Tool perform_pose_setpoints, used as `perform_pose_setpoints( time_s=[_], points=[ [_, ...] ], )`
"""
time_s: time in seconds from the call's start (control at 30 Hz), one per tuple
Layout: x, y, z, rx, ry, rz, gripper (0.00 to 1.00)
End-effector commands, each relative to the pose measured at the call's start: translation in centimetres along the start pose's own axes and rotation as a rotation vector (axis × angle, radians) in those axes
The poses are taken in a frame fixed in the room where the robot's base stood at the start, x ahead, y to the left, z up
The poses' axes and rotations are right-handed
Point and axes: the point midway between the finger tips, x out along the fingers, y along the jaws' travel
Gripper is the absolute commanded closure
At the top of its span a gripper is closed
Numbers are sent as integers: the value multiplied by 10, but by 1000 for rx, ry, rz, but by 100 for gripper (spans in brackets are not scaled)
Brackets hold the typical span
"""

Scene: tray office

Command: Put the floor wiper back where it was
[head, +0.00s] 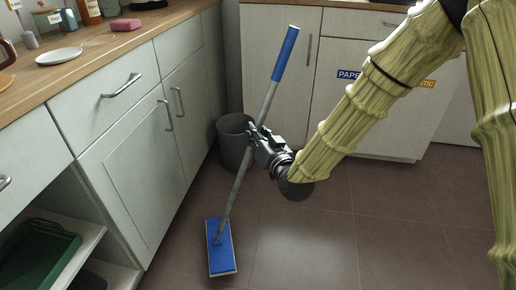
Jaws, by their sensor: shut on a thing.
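The floor wiper has a blue grip (285,54), a grey pole (239,172) and a flat blue head (221,246) in the head view. Its pole leans, with the top to the right and the head at the lower left. The head is at the tiled floor in front of the left cabinets; I cannot tell whether it touches. My gripper (262,141) is shut on the pole around its middle. The jaws hide a short stretch of the pole.
A grey bin (234,140) stands behind the pole in the cabinet corner. Cabinets (135,150) with a wooden counter (95,45) run along the left. A green tray (38,255) sits on a low open shelf. The floor (330,235) at the lower right is clear.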

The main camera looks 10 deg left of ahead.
Motion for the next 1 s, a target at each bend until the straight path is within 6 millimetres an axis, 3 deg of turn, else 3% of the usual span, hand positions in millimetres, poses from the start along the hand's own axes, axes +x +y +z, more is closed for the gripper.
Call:
perform_pose_setpoints(
  time_s=[0.2, 0.4, 0.77, 1.0],
  points=[
    [36, 9, 2, 1, 6, -1, 100],
    [56, 13, 1, 1, 5, -1, 100],
    [70, 17, 1, 2, 5, -1, 100],
    [68, 24, 25, 2, 3, -1, 100]
  ],
)
